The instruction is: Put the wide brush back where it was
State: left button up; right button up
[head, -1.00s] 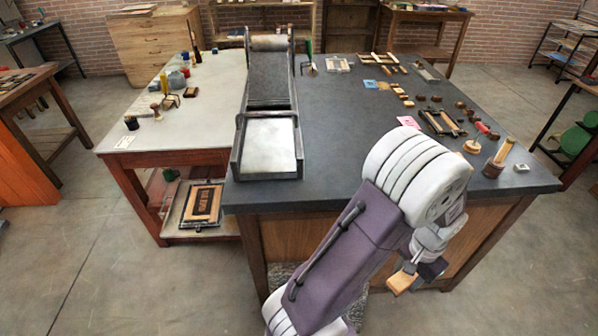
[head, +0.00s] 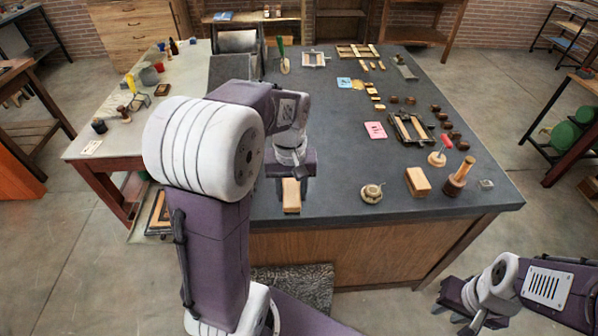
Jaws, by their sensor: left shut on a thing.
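My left gripper (head: 291,180) is shut on a pale wooden block-like piece, which I take to be the wide brush (head: 291,197). It holds the piece over the front edge area of the dark table (head: 330,190); I cannot tell whether the piece touches the top. Its bristles are not visible. My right gripper (head: 468,318) is low at the bottom right, in front of the table and apart from it; its fingers are too dark and small to read.
A pink card (head: 375,130) lies behind.

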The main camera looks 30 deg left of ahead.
pick_arm(q)
jog(key=shift+w+a+r, duration=0.15)
jog(key=shift+w+r, duration=0.2)
jog(key=shift+w, duration=0.05)
jog(key=shift+w+a+f, duration=0.1)
jog(key=shift+w+f, duration=0.05)
jog(key=shift+f, duration=0.05)
jog(key=w+a+f, duration=0.1)
jog(key=w+f, duration=0.1)
jog(key=w, duration=0.1)
jog(key=w+a+f+p, duration=0.1)
jog(key=w+f, duration=0.1)
jog(key=w, duration=0.1)
jog(key=w+a+f, duration=0.1)
jog(key=w+f, duration=0.1)
jog(key=w, duration=0.2)
jog(key=shift+a+f, duration=0.25)
jog(key=shift+a, duration=0.15)
jog(key=shift+s+f, duration=0.1)
jog(key=shift+f, duration=0.05)
notch_tip(320, 180, down, 3)
jog(key=shift+p, duration=0.35)
jog(key=shift+f, duration=0.4)
pick_arm(e)
jog(key=shift+w+r, duration=0.25)
jog(key=shift+r, duration=0.8)
jog(key=shift+s, duration=0.1)
